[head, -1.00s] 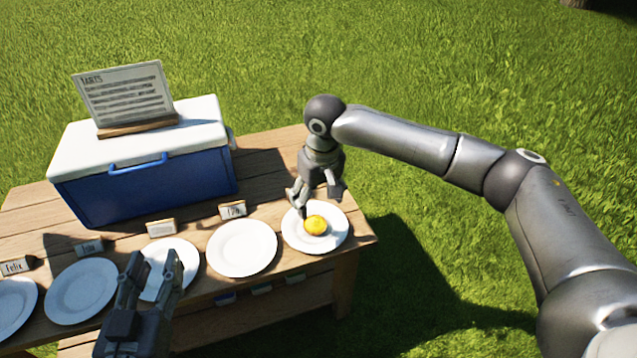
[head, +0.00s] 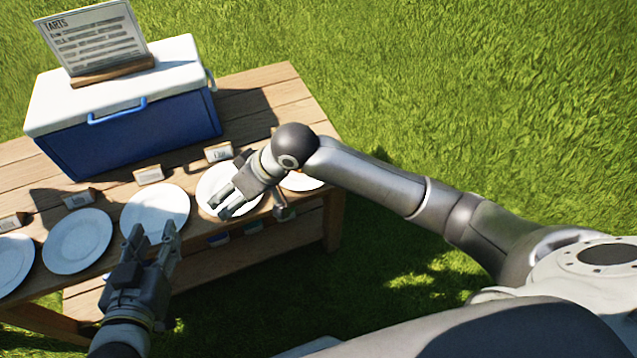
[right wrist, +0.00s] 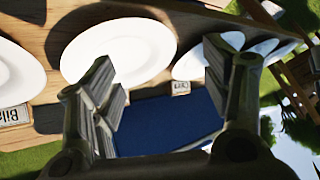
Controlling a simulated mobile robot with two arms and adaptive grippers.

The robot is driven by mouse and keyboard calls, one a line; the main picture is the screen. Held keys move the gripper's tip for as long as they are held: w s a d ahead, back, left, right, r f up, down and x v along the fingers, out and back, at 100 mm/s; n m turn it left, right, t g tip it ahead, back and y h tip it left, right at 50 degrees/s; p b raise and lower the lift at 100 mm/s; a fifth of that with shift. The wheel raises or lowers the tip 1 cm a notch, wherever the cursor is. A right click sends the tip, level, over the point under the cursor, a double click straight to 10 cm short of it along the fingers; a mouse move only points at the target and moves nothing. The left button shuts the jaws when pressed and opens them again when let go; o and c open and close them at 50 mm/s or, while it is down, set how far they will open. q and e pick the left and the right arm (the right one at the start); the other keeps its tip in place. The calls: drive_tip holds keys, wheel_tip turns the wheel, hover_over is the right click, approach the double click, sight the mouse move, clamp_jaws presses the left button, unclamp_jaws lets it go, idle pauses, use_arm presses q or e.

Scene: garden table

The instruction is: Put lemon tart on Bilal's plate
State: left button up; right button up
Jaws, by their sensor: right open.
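The lemon tart is not visible in either current view; the rightmost plate (head: 302,182), where a yellow tart lay earlier, is mostly covered by my right arm. My right gripper (head: 252,207) is open over the plate (head: 214,184) second from the right, with nothing seen between its fingers. In the right wrist view, a card reading "Bila" (right wrist: 14,115) stands beside the plate cut off at the left edge (right wrist: 18,80). Another white, empty plate (right wrist: 120,50) lies beyond the fingers. My left gripper (head: 150,238) is open and empty, in front of the middle plate (head: 155,205).
A blue cooler with a white lid (head: 130,130) stands behind the plates, with a "TARTS" sign (head: 92,38) on it. Name cards (head: 148,174) stand behind the plates. More empty plates (head: 77,241) lie to the left. Grass surrounds the wooden table.

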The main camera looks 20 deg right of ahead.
drive_tip(key=s+r+m+t+y, duration=0.1)
drive_tip(key=s+r+t+y, duration=0.15)
drive_tip(key=s+t, duration=0.2)
drive_tip(key=s+d+r+m+t+h, duration=0.1)
drive_tip(key=s+d+t+h, duration=0.1)
drive_tip(key=d, duration=0.5)
drive_tip(key=s+d+r+m+t+h, duration=0.2)
drive_tip(key=d+t+h, duration=0.1)
drive_tip(key=d, duration=0.5)
drive_tip(key=shift+h, duration=0.45)
drive_tip(key=shift+f, duration=0.1)
